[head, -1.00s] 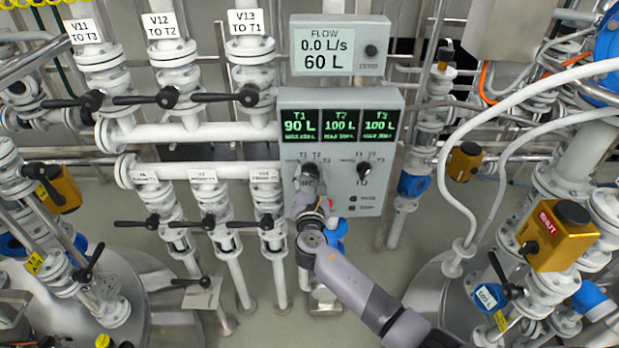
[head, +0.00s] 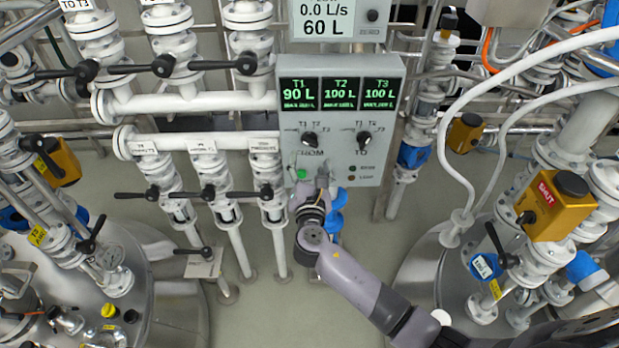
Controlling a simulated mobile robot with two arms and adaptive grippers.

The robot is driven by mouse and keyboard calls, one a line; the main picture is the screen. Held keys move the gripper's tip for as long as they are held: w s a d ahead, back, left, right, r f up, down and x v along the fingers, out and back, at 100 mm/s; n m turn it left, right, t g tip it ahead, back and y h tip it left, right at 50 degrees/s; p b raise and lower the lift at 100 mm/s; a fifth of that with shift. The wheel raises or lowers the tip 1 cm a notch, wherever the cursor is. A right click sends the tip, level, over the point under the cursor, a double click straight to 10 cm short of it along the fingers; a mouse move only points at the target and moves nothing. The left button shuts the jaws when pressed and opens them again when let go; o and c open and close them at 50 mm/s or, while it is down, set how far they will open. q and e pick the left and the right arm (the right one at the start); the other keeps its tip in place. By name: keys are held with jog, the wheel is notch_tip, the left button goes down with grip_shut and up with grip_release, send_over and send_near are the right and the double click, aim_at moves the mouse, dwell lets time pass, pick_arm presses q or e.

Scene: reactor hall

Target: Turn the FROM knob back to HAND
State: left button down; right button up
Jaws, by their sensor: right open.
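The grey control panel (head: 392,75) stands in the upper middle of the head view. Its screens read T1 90 L, T2 100 L and T3 100 L. The black FROM knob (head: 310,139) is on the panel's left side, uncovered, with T labels around it. I cannot tell exactly which label it points at. The TO knob (head: 364,138) is to its right. My right gripper (head: 322,176) is open and empty, below the FROM knob and apart from it, in front of the panel's lower left. My left gripper is not in view.
A green light (head: 301,175) glows on the panel beside my gripper. White pipes with black-handled valves (head: 163,65) stand close on the left. A yellow SHUT box (head: 557,205) and white hoses (head: 470,150) are on the right. Steel tanks (head: 160,300) stand below.

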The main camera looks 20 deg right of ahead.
jog(key=v, duration=0.5)
jog(key=shift+s, duration=0.25)
jog(key=s+d+f+m+g+y+b, duration=0.1)
jog(key=s+f+m+g+b, duration=0.2)
jog(key=f, duration=1)
jog(key=s+d+f+m+g+y+b, duration=0.1)
jog(key=s+d+f+m+g, duration=0.15)
jog(key=s+f, duration=0.7)
jog(key=f+m+g+y+b, duration=0.1)
jog(key=f+m+g, duration=0.25)
jog(key=f, duration=1.35)
jog(key=s+d+f+m+g+b, duration=0.1)
jog(key=s+f+m+g+b, duration=0.1)
jog(key=s+f+m, duration=0.3)
jog(key=s+d+f+m+g+y+b, duration=0.1)
jog(key=s+f+m, duration=0.4)
jog(key=s+f, duration=0.6)
jog(key=s+d+f+m+g+y+b, duration=0.1)
jog(key=s+f+m+g+b, duration=0.2)
jog(key=s+f, duration=0.5)
jog(key=s+m+g, duration=0.1)
jog(key=s+m, duration=0.1)
jog(key=s, duration=1)
jog(key=shift+s+d+f+m, duration=0.25)
jog(key=shift+s+d+m, duration=0.05)
jog(key=shift+s, duration=0.1)
